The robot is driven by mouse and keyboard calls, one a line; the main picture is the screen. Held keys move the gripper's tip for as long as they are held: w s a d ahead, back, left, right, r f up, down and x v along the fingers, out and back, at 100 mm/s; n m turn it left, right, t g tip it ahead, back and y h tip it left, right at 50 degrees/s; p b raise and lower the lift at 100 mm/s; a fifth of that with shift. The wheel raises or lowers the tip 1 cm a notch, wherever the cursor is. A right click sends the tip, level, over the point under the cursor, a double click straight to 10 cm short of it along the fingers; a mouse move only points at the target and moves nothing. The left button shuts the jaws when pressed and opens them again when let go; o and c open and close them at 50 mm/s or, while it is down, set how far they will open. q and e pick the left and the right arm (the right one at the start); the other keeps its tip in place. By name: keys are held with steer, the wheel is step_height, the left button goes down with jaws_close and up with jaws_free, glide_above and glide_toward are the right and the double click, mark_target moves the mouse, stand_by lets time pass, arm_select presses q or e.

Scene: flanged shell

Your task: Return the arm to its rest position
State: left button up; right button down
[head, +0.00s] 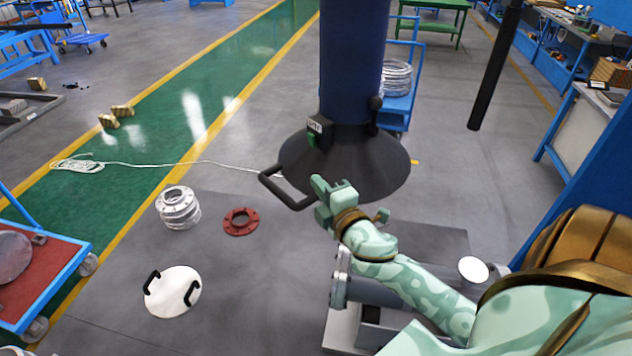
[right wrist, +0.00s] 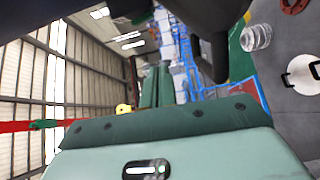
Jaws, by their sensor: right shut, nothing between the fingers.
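My right arm reaches in from the lower right in the head view. Its pale green gripper (head: 322,192) is shut and empty. It is close to the black loop handle (head: 272,188) on the dark flared hood (head: 345,165); I cannot tell whether they touch. Below the forearm lies a grey flanged shell (head: 340,278), partly hidden by my arm. In the right wrist view, dark shapes fill the top and a pale green part of my own arm fills the bottom. My left gripper is not in view.
A blue column (head: 350,60) rises above the hood. On the floor to the left lie stacked metal flanges (head: 178,208), a red flange (head: 241,221) and a white disc with two black handles (head: 172,292). A blue-framed cart (head: 60,285) stands at far left. Floor between them is clear.

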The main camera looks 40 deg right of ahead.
steer(key=shift+a, duration=0.1)
stand_by(0.4)
steer(key=s+f+m+g+b, duration=0.2)
steer(key=s+f+m+g, duration=0.15)
steer(key=f, duration=1.05)
steer(key=s+d+f+m+g+y+b, duration=0.1)
steer(key=s+f+m+g+b, duration=0.3)
steer(key=f, duration=1)
steer(key=s+f+g, duration=0.2)
steer(key=s+f, duration=0.3)
steer(key=f, duration=0.9)
steer(key=s+a+f+m+g+y+b, duration=0.1)
steer(key=s+f+b, duration=0.5)
steer(key=s+f, duration=0.7)
steer(key=s+a+f+m+g+b, duration=0.3)
steer(key=s+a+f+g+b, duration=0.2)
steer(key=s+f, duration=0.9)
steer(key=s+a+g, duration=0.1)
steer(key=s+a, duration=0.1)
steer(key=a, duration=0.1)
steer(key=shift+s+a+y+b, duration=0.25)
steer(key=shift+s+y+b, duration=0.1)
steer(key=shift+y+b, duration=0.05)
steer(key=shift+f+m+g, duration=0.1)
steer(key=shift+m+g, duration=0.15)
steer(key=shift+m, duration=0.1)
